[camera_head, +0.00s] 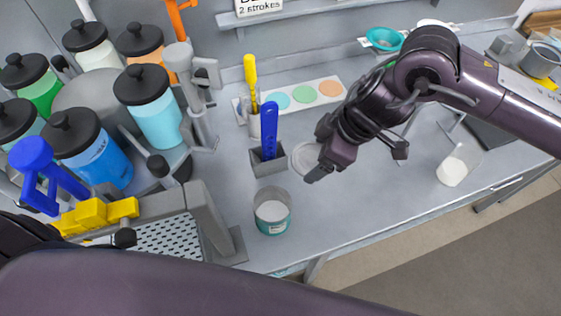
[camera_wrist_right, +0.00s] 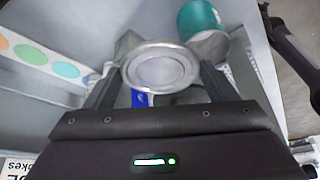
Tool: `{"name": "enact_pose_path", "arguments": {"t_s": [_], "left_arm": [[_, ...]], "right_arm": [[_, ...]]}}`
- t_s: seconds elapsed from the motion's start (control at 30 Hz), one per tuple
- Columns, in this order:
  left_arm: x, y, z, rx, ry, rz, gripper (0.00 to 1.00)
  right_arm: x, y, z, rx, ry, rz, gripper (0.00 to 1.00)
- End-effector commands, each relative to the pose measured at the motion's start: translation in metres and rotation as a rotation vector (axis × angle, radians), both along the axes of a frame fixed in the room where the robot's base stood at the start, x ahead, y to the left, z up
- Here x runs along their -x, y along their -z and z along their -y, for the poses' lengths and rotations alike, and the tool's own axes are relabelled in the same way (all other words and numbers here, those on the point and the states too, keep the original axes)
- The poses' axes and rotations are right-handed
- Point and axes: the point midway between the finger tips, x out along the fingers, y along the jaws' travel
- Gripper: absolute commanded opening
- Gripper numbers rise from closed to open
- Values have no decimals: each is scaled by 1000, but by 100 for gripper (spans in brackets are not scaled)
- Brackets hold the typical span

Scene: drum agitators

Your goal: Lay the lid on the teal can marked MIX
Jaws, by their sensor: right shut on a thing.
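The teal can (camera_head: 272,222) stands upright and open on the grey bench, with a whitish label and pale contents. My right gripper (camera_head: 318,165) is shut on the round grey lid (camera_head: 303,157), which it holds to the upper right of the can, apart from it. In the right wrist view the lid (camera_wrist_right: 160,68) sits between the two fingers, and the teal can (camera_wrist_right: 200,18) shows beyond it at the top. The word on the can's label is too small to read. My left gripper is not in view.
A grey holder (camera_head: 268,165) with a blue-handled tool stands just behind the can. A cup with a yellow brush (camera_head: 251,80) stands farther back. A colour-dot card (camera_head: 305,94) lies behind. A clamp machine (camera_head: 205,215) is left of the can.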

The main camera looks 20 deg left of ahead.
Motion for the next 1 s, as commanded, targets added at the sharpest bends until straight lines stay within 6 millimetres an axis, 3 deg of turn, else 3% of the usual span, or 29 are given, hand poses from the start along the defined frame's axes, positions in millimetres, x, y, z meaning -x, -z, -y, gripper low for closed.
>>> {"name": "enact_pose_path", "arguments": {"t_s": [0.03,0.1,0.3,0.67,1.0], "left_arm": [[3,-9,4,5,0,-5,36],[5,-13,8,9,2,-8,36],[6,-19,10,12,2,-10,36],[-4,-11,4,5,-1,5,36],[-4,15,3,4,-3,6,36]], "right_arm": [[18,-2,-19,-1,-116,-7,58],[35,0,-37,-2,-247,-4,58],[65,2,-65,0,-454,1,58],[70,14,-70,3,-497,3,58],[70,47,-69,4,-496,4,58]]}}
